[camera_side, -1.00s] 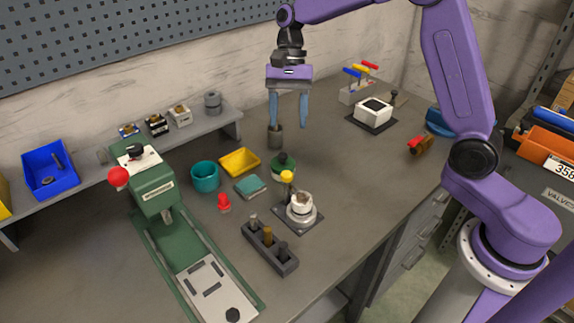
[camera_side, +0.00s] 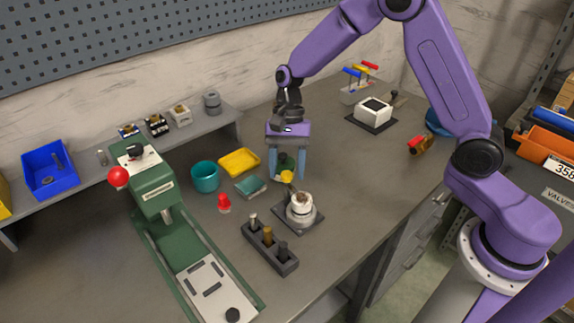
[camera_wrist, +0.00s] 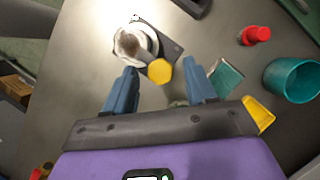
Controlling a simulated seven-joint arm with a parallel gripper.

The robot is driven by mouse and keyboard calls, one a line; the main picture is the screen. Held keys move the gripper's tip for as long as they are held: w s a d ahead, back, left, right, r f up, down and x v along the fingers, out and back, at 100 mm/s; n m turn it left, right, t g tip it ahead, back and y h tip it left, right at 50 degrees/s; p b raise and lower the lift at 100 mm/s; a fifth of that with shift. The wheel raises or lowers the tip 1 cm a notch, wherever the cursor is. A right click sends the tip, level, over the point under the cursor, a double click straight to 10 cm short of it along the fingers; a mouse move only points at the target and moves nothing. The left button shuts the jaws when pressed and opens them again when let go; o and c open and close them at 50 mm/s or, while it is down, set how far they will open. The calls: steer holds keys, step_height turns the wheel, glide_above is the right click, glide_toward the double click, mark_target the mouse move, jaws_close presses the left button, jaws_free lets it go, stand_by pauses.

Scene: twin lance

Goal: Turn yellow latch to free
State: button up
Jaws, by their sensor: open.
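The yellow latch knob (camera_side: 287,177) sits at the back edge of a white round fixture (camera_side: 300,208) on a dark square plate. My gripper (camera_side: 288,176) is low over the bench, its two blue fingers open to either side of the knob in the side view. In the wrist view, the yellow knob (camera_wrist: 160,71) shows between and just beyond the open fingertips (camera_wrist: 162,78), with the white fixture (camera_wrist: 135,45) past it. I cannot tell whether a finger touches the knob.
A teal block (camera_side: 250,186), a yellow tray (camera_side: 239,162), a teal cup (camera_side: 205,177) and a red piece (camera_side: 224,203) stand to the left. A dark rack (camera_side: 270,248) with several pegs is in front. The bench to the right of the fixture is clear.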

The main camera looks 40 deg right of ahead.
steer(key=c, duration=1)
steer(key=shift+c, duration=0.2)
steer(key=shift+w+n, duration=0.1)
steer(key=shift+n, duration=0.2)
steer(key=n+h, duration=0.1)
steer(key=n, duration=0.2)
steer(key=shift+a+n+g, duration=0.15)
steer(key=shift+n+g, duration=0.25)
steer(key=n+h, duration=0.2)
steer(key=n, duration=0.2)
steer(key=shift+w+a, duration=0.1)
steer(key=shift+a, duration=0.05)
steer(key=n+h, duration=0.1)
steer(key=n, duration=0.4)
steer(key=shift+a+h, duration=0.1)
steer(key=shift+h, duration=0.3)
steer(key=shift+a+n+t+h, duration=0.15)
steer(key=shift+n+h, duration=0.25)
steer(key=shift+n, duration=0.7)
steer(key=shift+n+t+h, duration=0.25)
steer(key=shift+n+h, duration=0.15)
steer(key=shift+n, duration=0.7)
